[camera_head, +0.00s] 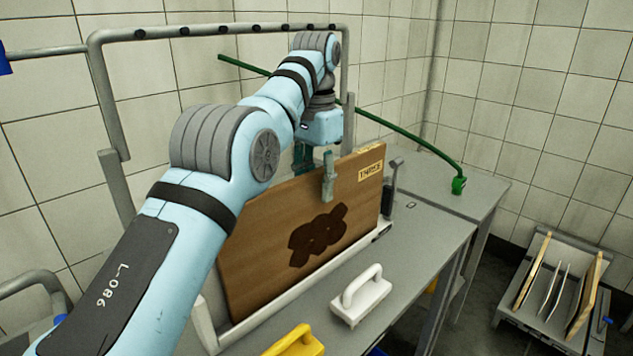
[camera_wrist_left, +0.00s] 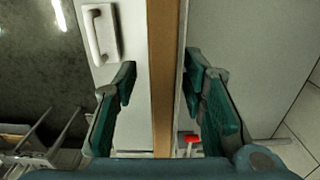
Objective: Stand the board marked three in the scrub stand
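The wooden board (camera_head: 262,272) carries a label reading THREE (camera_head: 370,171) and a dark brown stain. It stands upright, long edge down, in a pale stand (camera_head: 290,298) with end posts, apparently the scrub stand, on the grey table. In the left wrist view the board (camera_wrist_left: 162,60) shows edge-on between the fingers. My left gripper (camera_head: 315,168) is over the board's top edge, one finger in front and one behind. In the left wrist view the gripper (camera_wrist_left: 159,82) is open, with gaps visible beside the board. My right gripper is out of view.
A white-handled brush (camera_head: 362,297) and a yellow-handled item (camera_head: 297,343) lie in front of the stand. A green hose (camera_head: 430,146) runs behind it to the table's right. A low rack (camera_head: 510,310) with several boards stands at right. A grey pipe frame (camera_head: 95,80) rises behind.

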